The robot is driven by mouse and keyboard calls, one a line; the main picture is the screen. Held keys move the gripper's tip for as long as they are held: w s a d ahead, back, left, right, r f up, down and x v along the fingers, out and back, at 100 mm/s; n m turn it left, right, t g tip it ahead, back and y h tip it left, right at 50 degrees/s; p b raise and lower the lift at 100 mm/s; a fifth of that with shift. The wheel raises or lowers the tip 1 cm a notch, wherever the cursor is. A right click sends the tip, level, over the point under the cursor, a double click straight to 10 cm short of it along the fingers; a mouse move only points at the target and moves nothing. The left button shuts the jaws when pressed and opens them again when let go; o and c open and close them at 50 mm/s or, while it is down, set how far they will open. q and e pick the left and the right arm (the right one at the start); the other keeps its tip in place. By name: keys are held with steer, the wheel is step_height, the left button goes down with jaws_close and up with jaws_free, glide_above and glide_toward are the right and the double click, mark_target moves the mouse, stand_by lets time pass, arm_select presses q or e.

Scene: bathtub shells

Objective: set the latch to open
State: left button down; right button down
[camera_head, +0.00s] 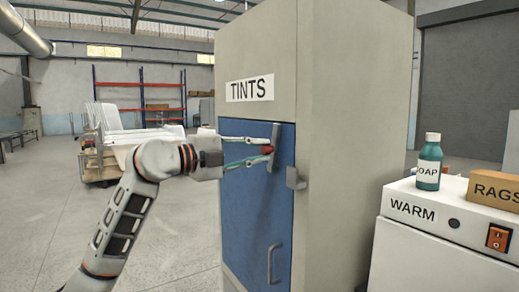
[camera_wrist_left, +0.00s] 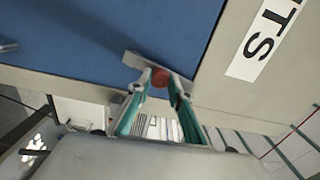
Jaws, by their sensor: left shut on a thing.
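The latch is a grey bar (camera_head: 275,140) with a red part (camera_head: 266,150), on the blue door (camera_head: 245,215) of the tall cabinet. In the head view the bar stands nearly upright, tilted a little. My left gripper (camera_head: 269,150) reaches in from the left and is shut on the latch at its red part. In the left wrist view the fingers of my left gripper (camera_wrist_left: 162,87) close around the red part (camera_wrist_left: 160,78), and the bar (camera_wrist_left: 137,61) extends to the upper left. The fingers partly hide the latch. My right gripper is out of view.
The cabinet (camera_head: 345,120) bears a TINTS label (camera_head: 250,88). A grey catch (camera_head: 295,178) sits at the door's right edge, and a handle (camera_head: 272,258) is lower down. A white WARM unit (camera_head: 430,245) with a soap bottle (camera_head: 429,165) and RAGS box (camera_head: 497,191) stands at right.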

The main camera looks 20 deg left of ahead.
arm_select(q)
steer(key=shift+a, duration=0.15)
stand_by(0.4)
steer(key=c, duration=1.8)
jaws_free()
steer(key=v, duration=1.2)
steer(key=shift+a, duration=0.1)
